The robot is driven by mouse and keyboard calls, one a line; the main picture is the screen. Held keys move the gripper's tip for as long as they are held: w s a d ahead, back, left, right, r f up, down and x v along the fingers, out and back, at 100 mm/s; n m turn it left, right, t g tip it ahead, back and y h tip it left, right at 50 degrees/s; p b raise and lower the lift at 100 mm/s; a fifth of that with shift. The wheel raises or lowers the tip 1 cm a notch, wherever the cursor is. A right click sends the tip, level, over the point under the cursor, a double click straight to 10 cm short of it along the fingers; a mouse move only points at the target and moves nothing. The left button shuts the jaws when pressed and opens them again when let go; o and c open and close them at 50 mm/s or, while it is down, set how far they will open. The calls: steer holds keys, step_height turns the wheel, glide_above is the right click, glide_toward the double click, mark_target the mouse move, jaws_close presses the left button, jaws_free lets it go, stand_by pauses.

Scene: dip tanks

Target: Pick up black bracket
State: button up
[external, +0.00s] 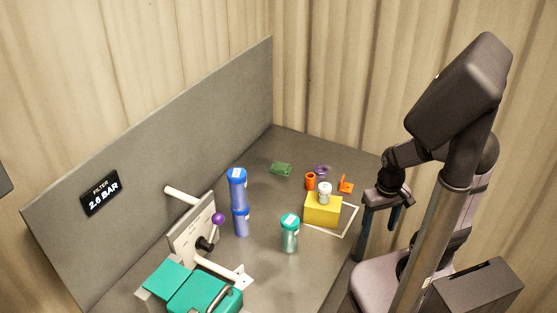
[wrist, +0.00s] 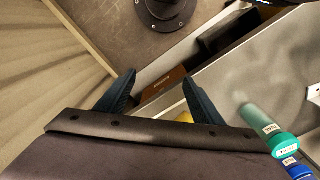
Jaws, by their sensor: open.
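I cannot make out a black bracket for certain in either view. My gripper (external: 377,240) is at the right side of the external view, beyond the right edge of the grey bench, pointing down. Its two dark fingers are apart, with nothing between them. In the wrist view the open gripper (wrist: 159,79) shows both fingers spread. A dark block-like shape (wrist: 215,37) shows near the top of the wrist view, but I cannot tell what it is.
A yellow block (external: 322,211) carries a white jar (external: 325,193), beside an orange cup (external: 310,181) and orange bracket (external: 346,184).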

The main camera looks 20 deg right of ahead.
step_height(320, 180, up, 6)
steer(key=w+a+r+n, duration=0.2)
steer(key=w+a, duration=0.4)
steer(key=a, duration=0.1)
steer(key=n+b, duration=0.2)
steer(key=n, duration=0.2)
glide_above(242, 278)
steer(key=a, duration=0.1)
steer(key=f, duration=0.6)
steer(key=shift+w+f, duration=0.15)
steer(key=shift+w, duration=0.25)
steer(key=shift+a+f+p, duration=0.15)
steer(key=shift+f+p, duration=1.55)
steer(key=shift+f, duration=2.45)
steer(key=c, duration=1.3)
